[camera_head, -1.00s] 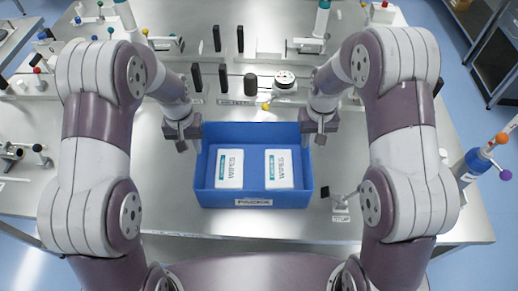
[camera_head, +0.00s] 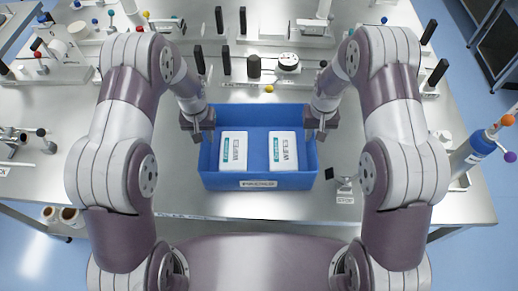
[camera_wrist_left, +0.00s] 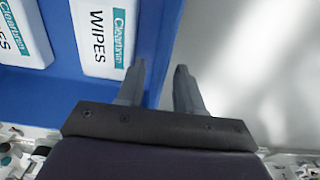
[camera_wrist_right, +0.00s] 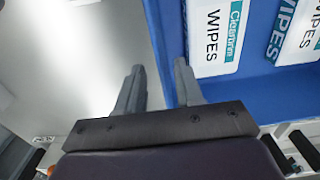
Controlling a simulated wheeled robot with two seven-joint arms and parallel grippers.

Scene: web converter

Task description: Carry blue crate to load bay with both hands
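The blue crate (camera_head: 210,180) sits upright on the metal table and holds two white packs of wipes (camera_head: 233,152) (camera_head: 283,151). A white label is on its front wall. My left gripper (camera_head: 200,124) is at its left wall and my right gripper (camera_head: 319,123) at its right wall, both toward the back. In the left wrist view, my left fingers (camera_wrist_left: 160,75) are apart, one on each side of the crate's wall (camera_wrist_left: 170,50). In the right wrist view, my right fingers (camera_wrist_right: 157,75) likewise straddle the wall (camera_wrist_right: 163,45). No load bay can be identified.
Black-handled fixtures and a round dial device (camera_head: 288,62) stand behind the crate. A bare strip lies before the crate.

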